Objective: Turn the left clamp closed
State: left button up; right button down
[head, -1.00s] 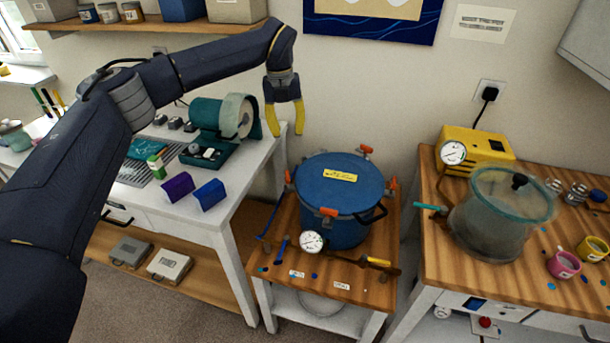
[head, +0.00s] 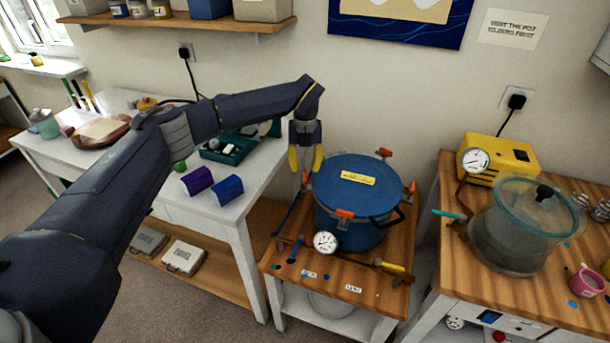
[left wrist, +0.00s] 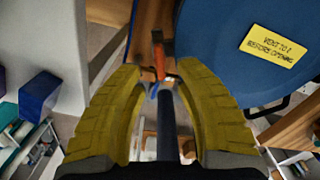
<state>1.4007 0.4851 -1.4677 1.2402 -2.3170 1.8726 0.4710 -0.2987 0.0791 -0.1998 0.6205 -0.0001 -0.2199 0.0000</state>
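The blue pressure pot (head: 349,195) stands on a small wooden-topped stand, its lid on, with a yellow label (head: 358,178). Orange clamps show around its rim: front (head: 345,214), right (head: 411,188) and back (head: 384,153). The left clamp (left wrist: 159,62) shows orange in the left wrist view, just ahead of the gap between my fingertips; in the head view it is mostly hidden by my gripper. My left gripper (head: 305,172) points down at the pot's left rim, its yellow fingers spread. I see no contact with the clamp. My right gripper is out of view.
A pressure gauge (head: 325,242) and a yellow-handled valve (head: 391,266) sit in front of the pot. A white bench with purple (head: 197,181) and blue (head: 226,190) blocks is at left. A yellow pump (head: 507,157) and glass chamber (head: 513,235) stand at right.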

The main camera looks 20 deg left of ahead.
aim_at(305, 174)
pick_arm(q)
jog(key=shift+f, duration=2.15)
grip_shut()
